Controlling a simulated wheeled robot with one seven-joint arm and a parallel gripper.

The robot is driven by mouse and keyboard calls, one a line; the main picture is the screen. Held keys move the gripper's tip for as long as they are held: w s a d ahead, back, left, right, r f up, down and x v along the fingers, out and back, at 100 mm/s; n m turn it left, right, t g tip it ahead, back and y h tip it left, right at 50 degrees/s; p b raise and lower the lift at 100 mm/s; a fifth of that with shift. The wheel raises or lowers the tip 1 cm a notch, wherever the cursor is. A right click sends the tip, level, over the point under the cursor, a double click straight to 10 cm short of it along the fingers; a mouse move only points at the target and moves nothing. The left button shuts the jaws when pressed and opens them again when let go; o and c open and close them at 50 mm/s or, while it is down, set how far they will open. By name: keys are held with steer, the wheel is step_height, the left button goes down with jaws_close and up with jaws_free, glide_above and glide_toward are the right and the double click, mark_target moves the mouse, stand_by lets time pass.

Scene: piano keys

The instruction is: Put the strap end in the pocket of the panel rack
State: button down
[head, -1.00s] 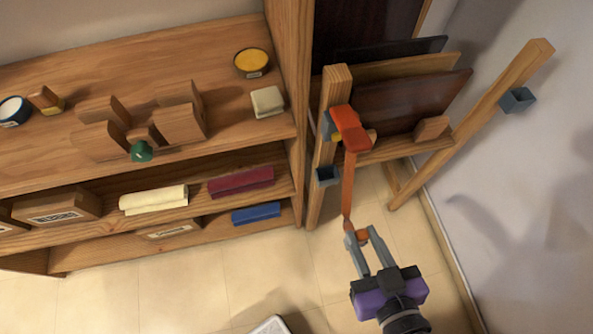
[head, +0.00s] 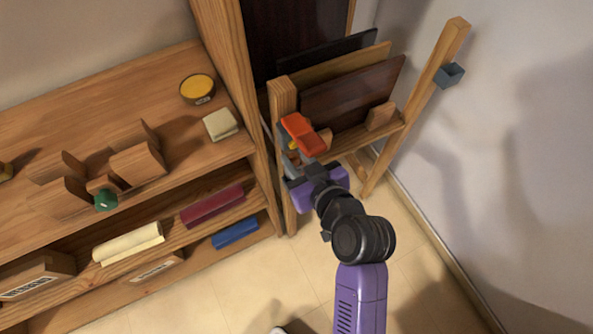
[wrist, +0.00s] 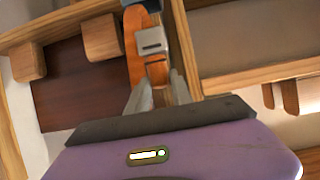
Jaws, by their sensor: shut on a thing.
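The panel rack (head: 440,62) is wooden and holds several upright panels, including a brown one (head: 352,95). A blue-grey pocket (head: 448,75) is on its right post. The left post's pocket is hidden or cannot be made out behind my gripper. My gripper (wrist: 157,82) is shut on the orange strap (wrist: 134,55) close to the left post. In the wrist view the strap runs up from between the fingers, beside a grey slotted piece (wrist: 152,42). I cannot tell whether the strap end touches a pocket.
A wall is on the right; the floor in front is clear.

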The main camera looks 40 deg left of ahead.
step_height(320, 180, down, 3)
steer(key=shift+r, duration=0.1)
steer(key=shift+f+b, duration=0.4)
steer(key=shift+f, duration=1.7)
steer(key=shift+f, duration=0.1)
steer(key=shift+f, duration=0.15)
steer(key=c, duration=1.1)
jaws_free()
steer(key=shift+c, duration=0.2)
steer(key=shift+r, duration=0.25)
steer(key=v, duration=1.2)
